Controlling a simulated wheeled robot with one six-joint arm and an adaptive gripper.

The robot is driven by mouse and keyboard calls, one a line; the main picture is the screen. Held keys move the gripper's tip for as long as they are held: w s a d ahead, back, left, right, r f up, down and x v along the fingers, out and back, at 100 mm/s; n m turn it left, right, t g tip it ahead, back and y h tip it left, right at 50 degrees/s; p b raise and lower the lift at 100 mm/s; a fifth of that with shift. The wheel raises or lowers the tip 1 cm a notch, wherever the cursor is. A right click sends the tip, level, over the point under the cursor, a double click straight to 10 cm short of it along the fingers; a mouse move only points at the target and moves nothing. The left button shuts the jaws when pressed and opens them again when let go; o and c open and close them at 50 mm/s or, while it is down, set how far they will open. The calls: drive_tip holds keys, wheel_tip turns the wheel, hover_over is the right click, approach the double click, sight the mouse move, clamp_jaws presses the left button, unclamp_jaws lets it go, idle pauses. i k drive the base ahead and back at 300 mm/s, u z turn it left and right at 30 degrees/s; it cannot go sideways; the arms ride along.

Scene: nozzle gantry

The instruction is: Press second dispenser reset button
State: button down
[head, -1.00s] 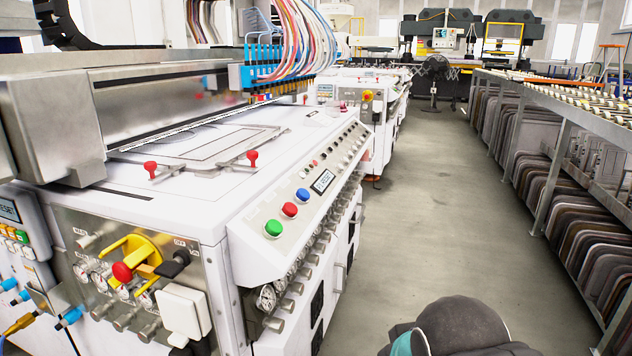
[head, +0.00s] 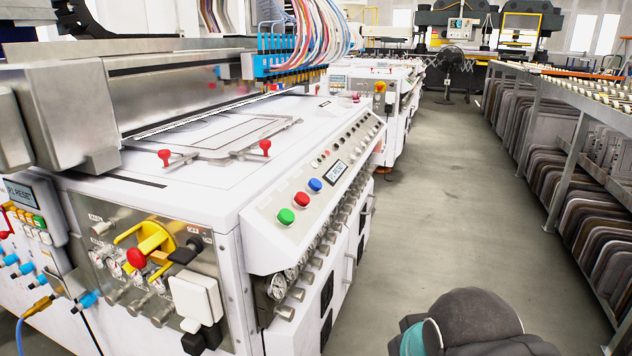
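At the far left, a control box (head: 22,212) has a display whose text seems to include "RESET", above orange and green buttons. I cannot tell from the frame which button is the second dispenser's reset. A second white machine (head: 365,125) stands behind, with a red knob on yellow (head: 380,87). My gripper is not in view; a rounded dark part of my arm shows at the bottom.
The near machine's end has a yellow switch handle with a red knob (head: 137,257), gauges, and projecting white and black fittings. A grey floor aisle (head: 440,210) is clear. A long rack (head: 560,175) of stacked boards lines the right side. A fan (head: 452,62) stands far back.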

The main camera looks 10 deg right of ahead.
sight(315, 183)
drive_tip(key=z, duration=1)
drive_tip(key=k, duration=0.9)
drive_tip(key=u, duration=1.3)
drive_tip(key=i, duration=0.5)
drive_tip(key=z, duration=0.05)
